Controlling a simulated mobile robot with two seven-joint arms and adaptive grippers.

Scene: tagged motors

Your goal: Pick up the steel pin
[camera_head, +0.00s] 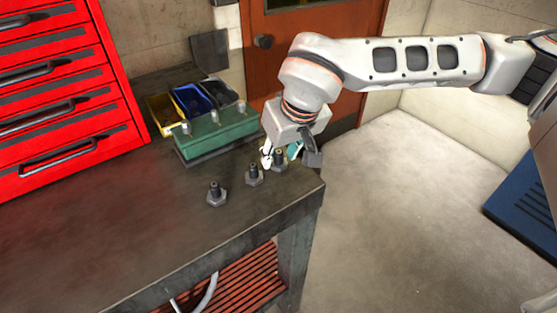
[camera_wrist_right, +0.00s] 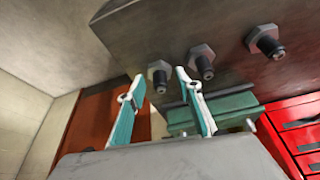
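Three dark grey steel pins with hexagonal bases stand upright in a row on the workbench: a near one (camera_head: 216,194), a middle one (camera_head: 254,175) and a far one (camera_head: 279,160). They also show in the right wrist view, where one pin (camera_wrist_right: 160,76) lies between the fingers in the picture. My right gripper (camera_head: 281,155) is open, with its white and teal fingers around or just above the far pin. I cannot tell whether they touch it. In the right wrist view my right gripper (camera_wrist_right: 160,82) holds nothing visible. My left gripper is out of view.
A green block (camera_head: 215,137) with small light pegs on top stands just behind the pins. Yellow, blue and dark bins (camera_head: 192,103) are behind it. A red drawer cabinet (camera_head: 60,80) is at the left. The workbench (camera_head: 110,235) is clear at the front left.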

